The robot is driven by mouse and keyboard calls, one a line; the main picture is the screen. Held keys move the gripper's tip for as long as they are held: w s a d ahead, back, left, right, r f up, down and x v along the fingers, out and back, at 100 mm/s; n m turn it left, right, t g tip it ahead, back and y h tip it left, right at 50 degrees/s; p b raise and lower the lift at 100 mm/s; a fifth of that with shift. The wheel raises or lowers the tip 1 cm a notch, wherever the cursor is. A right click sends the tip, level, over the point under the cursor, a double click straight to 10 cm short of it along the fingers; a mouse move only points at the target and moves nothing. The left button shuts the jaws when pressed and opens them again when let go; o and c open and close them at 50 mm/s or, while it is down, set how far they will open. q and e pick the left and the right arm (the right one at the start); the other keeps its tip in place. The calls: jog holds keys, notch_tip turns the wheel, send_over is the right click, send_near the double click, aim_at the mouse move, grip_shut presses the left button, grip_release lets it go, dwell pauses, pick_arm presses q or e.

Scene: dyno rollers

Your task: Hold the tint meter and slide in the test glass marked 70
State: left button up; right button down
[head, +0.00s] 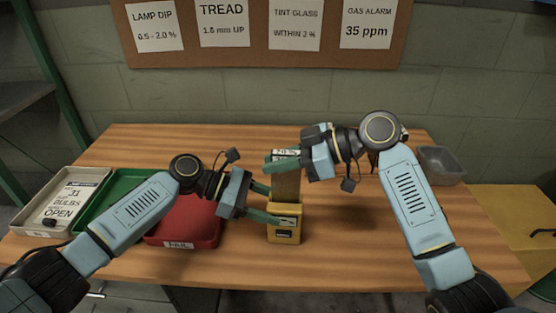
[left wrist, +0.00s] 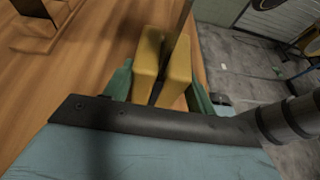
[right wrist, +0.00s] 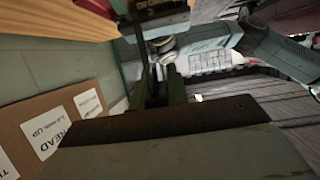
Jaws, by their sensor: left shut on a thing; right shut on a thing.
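The yellow tint meter (head: 285,233) is upright over the table, with a small dark display on its front. My left gripper (head: 272,204) is shut on it from the left. The left wrist view shows the meter's two yellow halves (left wrist: 148,62) with a slot between them. The brown test glass (head: 286,186) stands upright in line above the meter, its lower edge meeting the meter's top at the slot. How deep it sits is hidden. Its white top label is small and seems to read 70. My right gripper (head: 283,161) is shut on the glass near this label.
A red tray (head: 190,228), a green tray (head: 112,200) and a beige tray (head: 48,208) with a card stand at the left. A grey bin (head: 442,163) is at the back right. A notice board (head: 265,55) hangs behind. The table right of the meter is clear.

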aim_at(279, 188)
jog(key=shift+f, duration=0.15)
jog(key=shift+f, duration=1.35)
jog(key=shift+f, duration=0.4)
jog(key=shift+f, duration=1)
jog(key=shift+f, duration=0.6)
jog(key=c, duration=1.3)
grip_release()
jog(key=v, duration=1.2)
